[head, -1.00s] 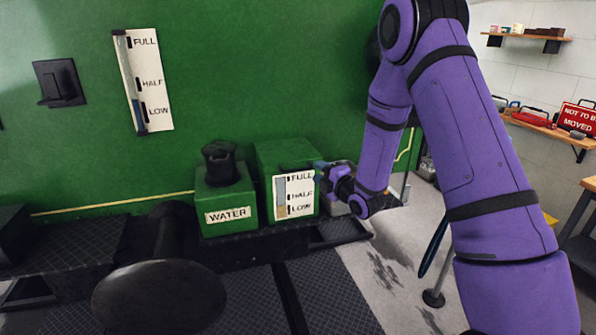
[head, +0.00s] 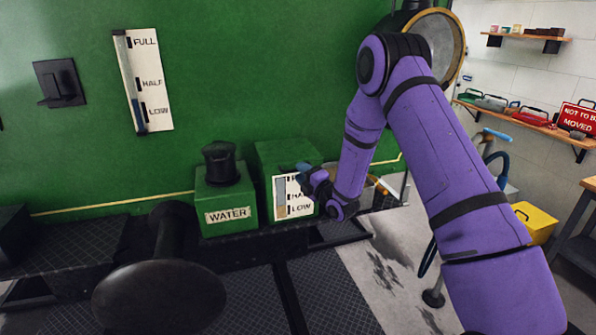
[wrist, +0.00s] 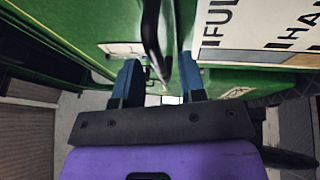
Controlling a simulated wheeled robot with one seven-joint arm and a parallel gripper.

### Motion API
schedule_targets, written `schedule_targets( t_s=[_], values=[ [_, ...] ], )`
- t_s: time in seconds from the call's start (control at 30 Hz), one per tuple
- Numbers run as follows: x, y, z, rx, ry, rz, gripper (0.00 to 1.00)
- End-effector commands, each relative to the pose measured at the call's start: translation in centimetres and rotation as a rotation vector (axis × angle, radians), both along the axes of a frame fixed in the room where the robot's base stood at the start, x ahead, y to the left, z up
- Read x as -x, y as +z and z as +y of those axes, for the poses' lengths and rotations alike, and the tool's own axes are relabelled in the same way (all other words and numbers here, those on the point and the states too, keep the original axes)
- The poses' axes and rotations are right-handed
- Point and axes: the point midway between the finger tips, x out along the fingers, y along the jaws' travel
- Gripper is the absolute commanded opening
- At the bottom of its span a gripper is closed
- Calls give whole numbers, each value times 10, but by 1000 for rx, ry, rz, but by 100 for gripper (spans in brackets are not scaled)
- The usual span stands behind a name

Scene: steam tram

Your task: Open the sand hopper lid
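The sand hopper is a green box (head: 275,157) with a white FULL, HALF, LOW gauge (head: 282,211) on its front. It stands against the green wall, right of the WATER box. In the wrist view the gauge plate (wrist: 265,30) is close at upper right. A dark curved bar, apparently the lid handle (wrist: 152,40), runs down between my fingers. My gripper (head: 302,171) is at the hopper's upper front, covering part of the gauge. In the wrist view my gripper (wrist: 160,82) is open, with blue fingertips apart on either side of the bar. Contact with it cannot be told.
The green WATER box (head: 212,197) with a black cap stands just left of the hopper. A dark round seat-like disc (head: 160,297) is in the foreground. A thin stand (head: 433,298) and a yellow box (head: 537,222) are at right. The patterned floor ahead is clear.

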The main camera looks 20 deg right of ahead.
Motion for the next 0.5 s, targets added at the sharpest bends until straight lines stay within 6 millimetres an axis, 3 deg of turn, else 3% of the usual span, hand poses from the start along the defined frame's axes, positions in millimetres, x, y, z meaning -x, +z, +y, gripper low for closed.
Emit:
schedule_targets(
  t_s=[0.2,0.5],
  values=[
    [-17,3,8,-1,1,0,38],
    [-20,4,9,0,1,1,38]
  ],
)
